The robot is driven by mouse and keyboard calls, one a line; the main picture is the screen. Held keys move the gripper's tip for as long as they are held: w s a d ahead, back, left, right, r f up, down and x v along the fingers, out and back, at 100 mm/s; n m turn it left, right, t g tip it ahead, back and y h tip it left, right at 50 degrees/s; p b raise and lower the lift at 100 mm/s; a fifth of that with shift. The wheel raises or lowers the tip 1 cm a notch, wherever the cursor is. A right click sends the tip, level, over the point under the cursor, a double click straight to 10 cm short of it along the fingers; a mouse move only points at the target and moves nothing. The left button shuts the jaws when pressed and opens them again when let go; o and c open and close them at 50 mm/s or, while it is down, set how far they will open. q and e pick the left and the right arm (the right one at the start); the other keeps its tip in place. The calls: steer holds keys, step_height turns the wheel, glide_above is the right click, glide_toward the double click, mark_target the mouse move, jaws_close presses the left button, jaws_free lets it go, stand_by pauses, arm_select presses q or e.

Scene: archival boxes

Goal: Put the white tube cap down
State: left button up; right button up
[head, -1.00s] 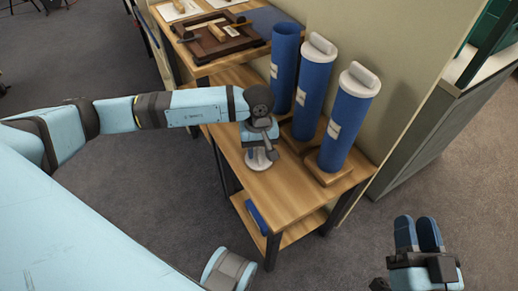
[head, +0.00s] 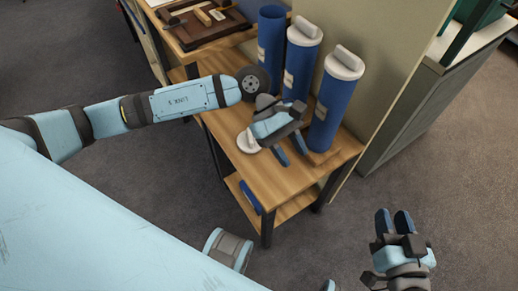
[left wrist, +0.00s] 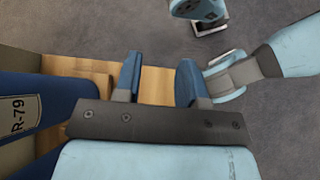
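The white tube cap (head: 247,141) rests on the wooden table (head: 272,186), beside my left gripper, which partly covers it in the head view. My left gripper (head: 291,151) is open and points down to the right of the cap, over the table. In the left wrist view its two blue fingers (left wrist: 158,80) stand apart with nothing between them. The cap cannot be made out in that view. My right gripper (head: 393,221) is at the lower right, over the floor, its fingers close together and empty.
Three blue tubes stand along the table's back: an uncapped one (head: 271,35) and two with white caps, the middle one (head: 298,65) and the right one (head: 335,105). A dark wooden tray (head: 200,28) lies on the far table. The near table front is clear.

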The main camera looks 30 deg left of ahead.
arm_select(q)
steer(key=s+d+r+n+t+h, duration=0.2)
steer(key=d+r+n+h, duration=0.25)
steer(key=n+h, duration=0.2)
steer(key=s+d+r+n+t+h, duration=0.1)
steer(key=s+d+r+n+h, duration=0.2)
steer(key=r+n+h, duration=0.3)
steer(key=w+a+f+n+t+y, duration=0.15)
steer(key=a+n+t+y, duration=0.3)
steer(key=n+t, duration=0.9)
steer(key=w+a+f+n+t+y, duration=0.1)
steer(key=w+a+n+t+y, duration=0.35)
steer(key=n, duration=1.55)
steer(key=s+a+f+n+g+y, duration=0.1)
steer(key=s+a+f+n+y, duration=0.2)
steer(key=f+n, duration=0.6)
steer(key=s+n+y, duration=0.2)
steer(key=y, duration=0.1)
steer(key=shift+s+n+g+y, duration=0.35)
steer(key=shift+s+n+g, duration=0.05)
arm_select(e)
steer(key=shift+r, duration=0.3)
arm_select(q)
steer(key=shift+a, duration=0.1)
arm_select(e)
steer(key=shift+r, duration=0.1)
